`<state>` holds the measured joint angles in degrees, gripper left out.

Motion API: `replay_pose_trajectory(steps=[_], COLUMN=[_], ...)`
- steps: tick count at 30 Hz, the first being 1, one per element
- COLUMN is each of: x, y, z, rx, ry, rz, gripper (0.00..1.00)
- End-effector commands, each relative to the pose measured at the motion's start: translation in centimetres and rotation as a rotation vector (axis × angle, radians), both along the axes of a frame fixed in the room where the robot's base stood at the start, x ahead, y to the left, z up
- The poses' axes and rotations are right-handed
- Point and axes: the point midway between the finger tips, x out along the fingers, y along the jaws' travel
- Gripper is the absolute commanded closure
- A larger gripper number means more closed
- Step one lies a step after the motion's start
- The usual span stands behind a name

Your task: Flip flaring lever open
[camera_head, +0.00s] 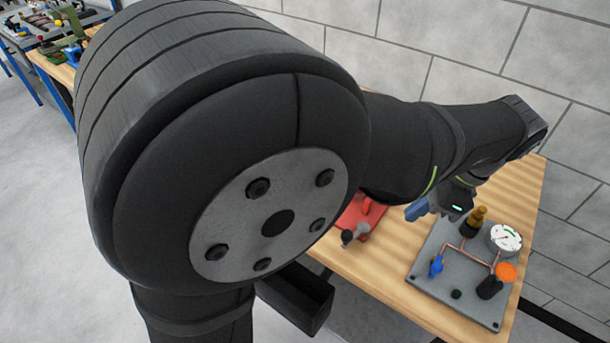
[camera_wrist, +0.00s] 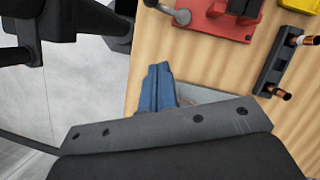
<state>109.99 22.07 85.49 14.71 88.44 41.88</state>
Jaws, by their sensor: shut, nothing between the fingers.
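A red fixture (camera_head: 368,211) sits on the wooden bench, partly hidden behind my arm. A short grey lever with a dark knob (camera_head: 350,236) sticks out from its near side. In the wrist view the red fixture (camera_wrist: 232,30) is at the top, cut off by the frame edge, with the grey lever (camera_wrist: 180,15) at its left. My gripper (camera_head: 416,210) is right of the red fixture, apart from it, above the bench. In the wrist view its blue fingers (camera_wrist: 158,70) are together and empty, below and left of the fixture. I cannot tell how far the lever is turned.
A grey plate (camera_head: 425,272) with a gauge (camera_head: 506,238), copper piping and valves stands at the right, close to my gripper. A dark holder (camera_wrist: 284,62) with copper tube ends is right in the wrist view, near a yellow item (camera_wrist: 300,6). Bare wood lies between.

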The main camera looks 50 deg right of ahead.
Motion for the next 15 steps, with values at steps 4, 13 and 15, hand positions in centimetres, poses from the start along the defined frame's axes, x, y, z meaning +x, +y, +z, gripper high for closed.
replay_pose_trajectory(steps=[4,13,15], x=[-0.14,-0.01,0.19], y=[0.03,0.07,0.17], z=[-0.3,-0.52,-1.02], rx=[-0.003,-0.002,-0.001], ry=[-0.008,-0.006,-0.007], rz=[0.006,0.006,0.006], gripper=[1.0,1.0,1.0])
